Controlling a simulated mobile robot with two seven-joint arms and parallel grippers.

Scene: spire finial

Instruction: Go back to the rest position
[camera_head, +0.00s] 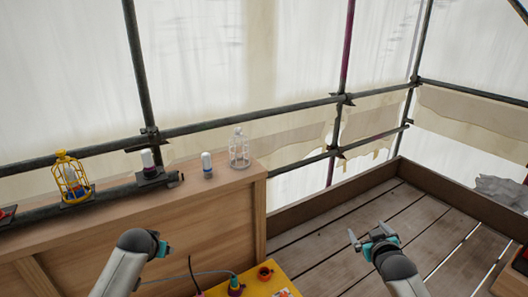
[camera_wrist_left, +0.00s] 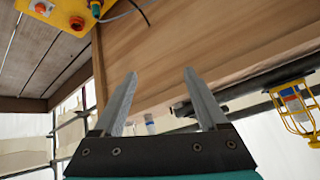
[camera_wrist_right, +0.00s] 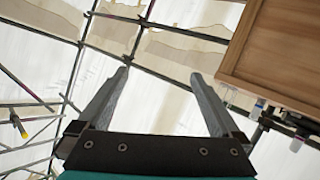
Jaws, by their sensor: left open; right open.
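My right gripper (camera_head: 367,234) is open and empty, in the air over the plank floor in the head view. Its two spread fingers also show in the right wrist view (camera_wrist_right: 160,76), with nothing between them. My left arm shows at the lower left of the head view, in front of the wooden panel, its fingers mostly hidden there. In the left wrist view my left gripper (camera_wrist_left: 160,75) is open and empty, its fingers spread in front of the wooden panel. Neither gripper touches anything that I can see.
On the wooden ledge (camera_head: 235,183) stand a clear caged lamp (camera_head: 239,150) and a small white-topped lamp (camera_head: 207,165). A yellow caged lamp (camera_head: 71,178) and another lamp (camera_head: 148,162) sit farther left by the pipes. A yellow control box (camera_head: 262,281) is low between my arms. Plank floor (camera_head: 340,240) lies right.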

